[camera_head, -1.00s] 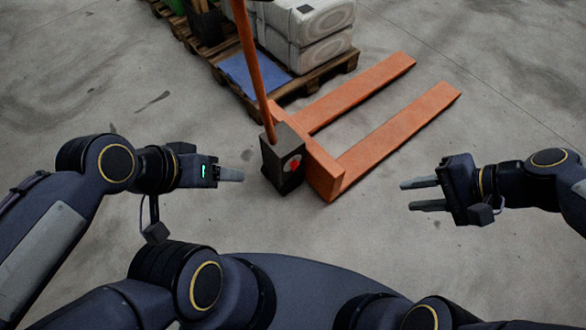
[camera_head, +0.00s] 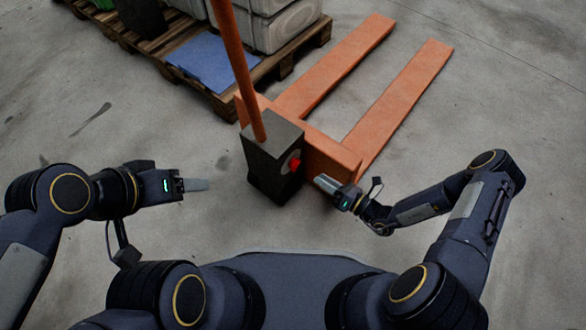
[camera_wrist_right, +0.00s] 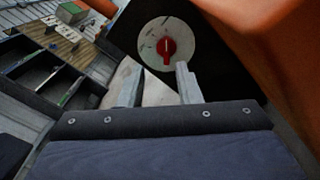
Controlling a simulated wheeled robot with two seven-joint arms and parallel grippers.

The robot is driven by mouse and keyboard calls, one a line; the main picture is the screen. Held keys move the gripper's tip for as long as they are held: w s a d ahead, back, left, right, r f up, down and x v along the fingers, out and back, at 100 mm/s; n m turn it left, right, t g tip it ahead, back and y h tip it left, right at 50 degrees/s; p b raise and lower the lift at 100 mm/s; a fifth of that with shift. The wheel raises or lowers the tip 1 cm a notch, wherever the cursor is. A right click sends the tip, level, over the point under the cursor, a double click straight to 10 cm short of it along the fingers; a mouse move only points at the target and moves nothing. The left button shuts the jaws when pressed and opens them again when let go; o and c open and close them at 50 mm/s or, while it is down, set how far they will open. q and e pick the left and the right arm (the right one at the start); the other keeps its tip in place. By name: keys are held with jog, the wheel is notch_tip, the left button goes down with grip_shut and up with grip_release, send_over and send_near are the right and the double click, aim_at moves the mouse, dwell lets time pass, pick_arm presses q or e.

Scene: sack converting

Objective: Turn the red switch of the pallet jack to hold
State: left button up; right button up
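The pallet jack (camera_head: 345,158) is orange, with a dark box (camera_head: 270,160) at the foot of its tilted handle. The red switch (camera_head: 295,164) is on that box's right side. In the right wrist view the red switch (camera_wrist_right: 166,49) sits on a round pale plate (camera_wrist_right: 150,37), its grip roughly upright in the picture; any marks are too small to read. My right gripper (camera_head: 322,183) is just right of the box, pointing at the switch. Its fingers (camera_wrist_right: 158,82) are apart and empty, short of the switch. My left gripper (camera_head: 208,184) is left of the box; its fingers overlap in view.
A wooden pallet (camera_head: 290,66) behind the jack carries a blue sheet (camera_head: 212,60) and pale sacks (camera_head: 285,25). The jack's two forks (camera_head: 405,95) reach away to the back right. The concrete floor (camera_head: 500,130) at the right is clear.

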aim_at(294, 164)
jog(key=f+b+x, duration=0.1)
jog(key=b+x, duration=0.1)
jog(key=x, duration=0.6)
jog(key=shift+f+m+t+b, duration=0.2)
jog(key=shift+m+t+b, duration=0.1)
jog(key=shift+m, duration=0.1)
jog(key=shift+w+a, duration=0.1)
jog(key=shift+w, duration=0.05)
grip_shut()
